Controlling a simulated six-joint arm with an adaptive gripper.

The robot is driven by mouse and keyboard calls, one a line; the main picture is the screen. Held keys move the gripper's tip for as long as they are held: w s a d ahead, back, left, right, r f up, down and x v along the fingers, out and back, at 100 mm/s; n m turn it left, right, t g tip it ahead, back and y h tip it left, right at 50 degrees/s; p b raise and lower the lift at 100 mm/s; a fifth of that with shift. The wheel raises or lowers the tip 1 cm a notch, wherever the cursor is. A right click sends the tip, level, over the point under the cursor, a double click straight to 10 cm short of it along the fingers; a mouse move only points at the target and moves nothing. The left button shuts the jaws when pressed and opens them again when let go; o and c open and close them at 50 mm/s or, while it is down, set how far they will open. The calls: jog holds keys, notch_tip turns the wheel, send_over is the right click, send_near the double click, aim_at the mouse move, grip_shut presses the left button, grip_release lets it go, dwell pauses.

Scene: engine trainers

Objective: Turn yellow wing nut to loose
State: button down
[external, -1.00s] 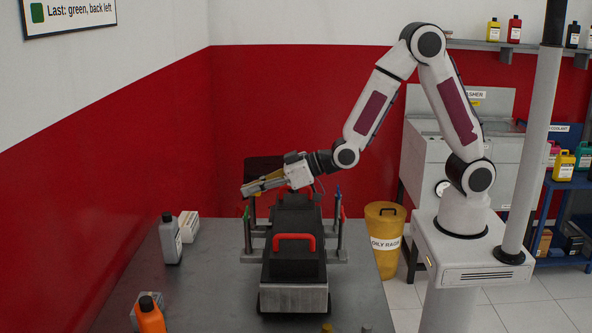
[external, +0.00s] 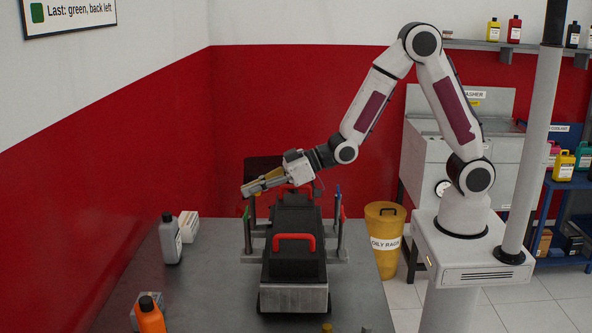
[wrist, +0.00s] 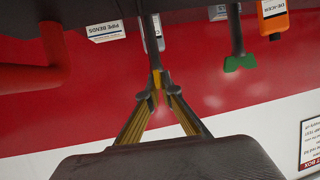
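The yellow wing nut (wrist: 157,79) shows as a small yellow patch between my fingertips, at the end of a dark post in the wrist view. My gripper (wrist: 157,92) has its two yellow-padded fingers drawn together on it. In the external view my gripper (external: 246,190) is at the back left of the engine trainer (external: 294,300) and hides the yellow nut. A green wing nut (wrist: 240,63) sits on another post, to the right in the wrist view and clear of my fingers. The nut's exact wing angle is hard to tell.
Posts with blue (external: 337,190) and red (external: 342,213) tops stand at the trainer's right. The red handle (external: 294,238) arches over the black cover. A grey bottle (external: 170,240), a white box (external: 188,226) and an orange bottle (external: 150,316) stand at the left. Bare table lies between.

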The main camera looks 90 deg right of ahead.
jog(key=shift+w+r+n+g+y, duration=0.15)
jog(key=shift+n+g+y, duration=0.1)
jog(key=shift+n+y, duration=0.55)
jog(key=shift+s+r+n+g+y, duration=0.1)
jog(key=shift+n+g+y, duration=0.15)
jog(key=shift+n+y, duration=0.55)
jog(key=c, duration=2.4)
grip_release()
jog(key=shift+o, duration=0.6)
jog(key=shift+f, duration=0.1)
jog(key=v, duration=1.2)
